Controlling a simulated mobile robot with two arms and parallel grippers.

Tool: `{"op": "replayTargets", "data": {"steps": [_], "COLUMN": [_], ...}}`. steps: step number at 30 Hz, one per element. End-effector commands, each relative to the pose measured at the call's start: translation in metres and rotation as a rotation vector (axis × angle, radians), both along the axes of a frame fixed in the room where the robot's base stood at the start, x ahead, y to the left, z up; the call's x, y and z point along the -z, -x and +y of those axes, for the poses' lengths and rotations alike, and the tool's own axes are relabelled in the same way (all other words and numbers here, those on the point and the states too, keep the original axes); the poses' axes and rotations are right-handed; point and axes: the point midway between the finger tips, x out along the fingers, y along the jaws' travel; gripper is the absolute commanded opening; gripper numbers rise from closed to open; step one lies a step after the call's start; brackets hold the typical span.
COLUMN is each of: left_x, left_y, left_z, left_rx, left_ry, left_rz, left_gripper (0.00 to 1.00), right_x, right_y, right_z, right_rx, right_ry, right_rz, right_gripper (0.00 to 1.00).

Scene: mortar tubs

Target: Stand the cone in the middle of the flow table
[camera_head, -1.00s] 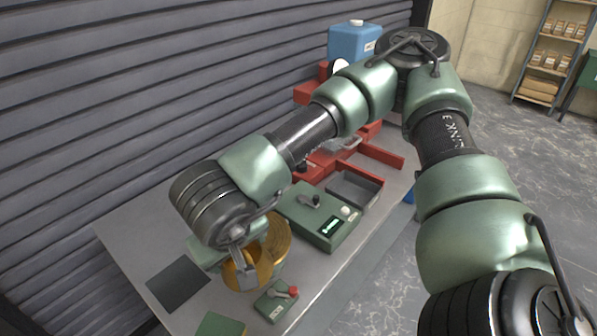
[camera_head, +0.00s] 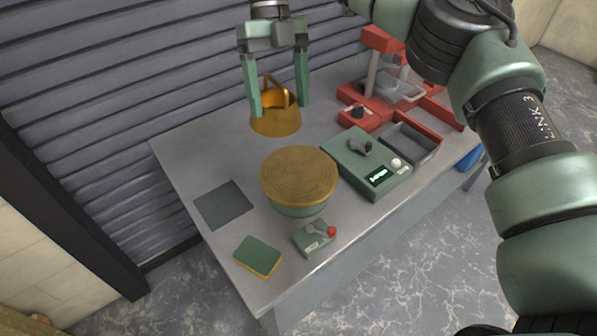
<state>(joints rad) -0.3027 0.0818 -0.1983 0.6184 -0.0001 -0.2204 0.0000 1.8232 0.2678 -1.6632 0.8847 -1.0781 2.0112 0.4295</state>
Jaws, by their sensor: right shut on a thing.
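The brass cone (camera_head: 276,123), with a looped handle on top, hangs between the two green fingers of my right gripper (camera_head: 279,104). The gripper is shut on it and comes down from the top of the head view. The cone appears above the bench, behind the flow table in the picture. The flow table (camera_head: 298,174) has a round, ringed brass top on a green base, and its top is bare. I cannot tell the exact height of the cone. My left gripper is not in view.
On the grey bench (camera_head: 190,155) lie a dark square plate (camera_head: 222,205), a green and yellow sponge (camera_head: 257,256) and a small control box with a red knob (camera_head: 314,238). A green control unit (camera_head: 366,165) and a red mixer (camera_head: 381,85) stand to the right.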

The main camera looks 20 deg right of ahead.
Motion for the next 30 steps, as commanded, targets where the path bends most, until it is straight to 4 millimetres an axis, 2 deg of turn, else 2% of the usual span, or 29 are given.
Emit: {"op": "replayTargets", "data": {"steps": [1, 12, 18, 21, 26, 30], "left_x": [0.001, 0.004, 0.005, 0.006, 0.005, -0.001], "left_y": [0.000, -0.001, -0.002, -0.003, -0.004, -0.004], "left_z": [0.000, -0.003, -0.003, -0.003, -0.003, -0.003], "left_rx": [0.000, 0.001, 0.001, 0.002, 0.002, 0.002], "left_ry": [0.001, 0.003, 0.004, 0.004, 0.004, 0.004], "left_rz": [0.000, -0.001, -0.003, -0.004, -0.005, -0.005], "left_gripper": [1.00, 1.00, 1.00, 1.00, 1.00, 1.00], "right_x": [-0.001, -0.006, -0.002, 0.001, 0.007, 0.032], "right_y": [-0.004, -0.026, -0.034, -0.037, -0.038, -0.038], "right_z": [-0.002, -0.017, -0.031, -0.036, -0.039, -0.040], "right_rx": [0.130, 1.127, 1.612, 1.772, 1.896, 1.912], "right_ry": [-0.007, 0.021, 0.036, 0.040, 0.045, 0.051], "right_rz": [0.004, 0.008, 0.014, 0.019, 0.026, 0.030], "right_gripper": [0.05, 0.05, 0.05, 0.05, 0.05, 0.05]}}
